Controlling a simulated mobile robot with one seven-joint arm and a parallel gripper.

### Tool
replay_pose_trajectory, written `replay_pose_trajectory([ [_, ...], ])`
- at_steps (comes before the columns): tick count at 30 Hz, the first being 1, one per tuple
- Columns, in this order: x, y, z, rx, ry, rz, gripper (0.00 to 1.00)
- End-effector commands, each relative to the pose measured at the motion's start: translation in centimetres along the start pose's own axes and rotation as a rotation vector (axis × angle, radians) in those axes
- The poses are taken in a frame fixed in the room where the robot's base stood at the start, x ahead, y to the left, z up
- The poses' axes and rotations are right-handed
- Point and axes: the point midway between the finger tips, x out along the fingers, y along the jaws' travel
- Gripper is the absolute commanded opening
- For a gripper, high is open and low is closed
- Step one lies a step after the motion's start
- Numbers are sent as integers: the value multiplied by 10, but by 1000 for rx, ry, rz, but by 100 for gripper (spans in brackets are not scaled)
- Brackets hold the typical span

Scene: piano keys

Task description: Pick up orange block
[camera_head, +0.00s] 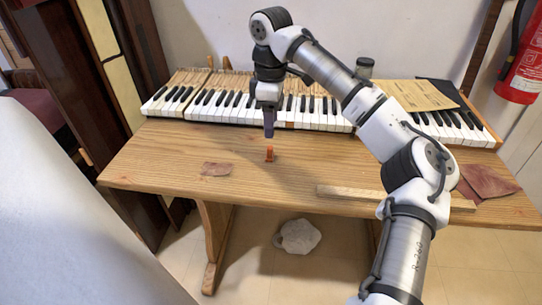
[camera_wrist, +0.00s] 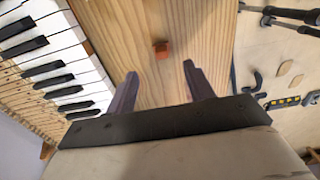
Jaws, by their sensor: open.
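The small orange block (camera_head: 269,153) stands on the wooden table (camera_head: 170,160), near the middle and in front of the piano keys. In the wrist view the orange block (camera_wrist: 161,50) lies beyond the fingertips, roughly in line with the gap between them. My gripper (camera_head: 269,133) points down above the block, with its tips a little over it. In the wrist view my gripper (camera_wrist: 160,68) has its two dark fingers spread apart with nothing between them.
Rows of piano keys (camera_head: 318,112) lie along the table's back. A wooden strip (camera_head: 350,192) and a brown leather piece (camera_head: 488,182) lie at right, a small brown patch (camera_head: 215,169) at left. A red extinguisher (camera_head: 522,75) hangs at far right. The table around the block is clear.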

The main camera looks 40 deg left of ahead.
Motion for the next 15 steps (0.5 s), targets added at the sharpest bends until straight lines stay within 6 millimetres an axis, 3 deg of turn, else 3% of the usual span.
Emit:
replay_pose_trajectory([
  [3,21,0,0,0,0,0,53],
  [11,42,0,-1,0,0,2,53],
  [15,62,-2,-1,2,-1,2,53],
])
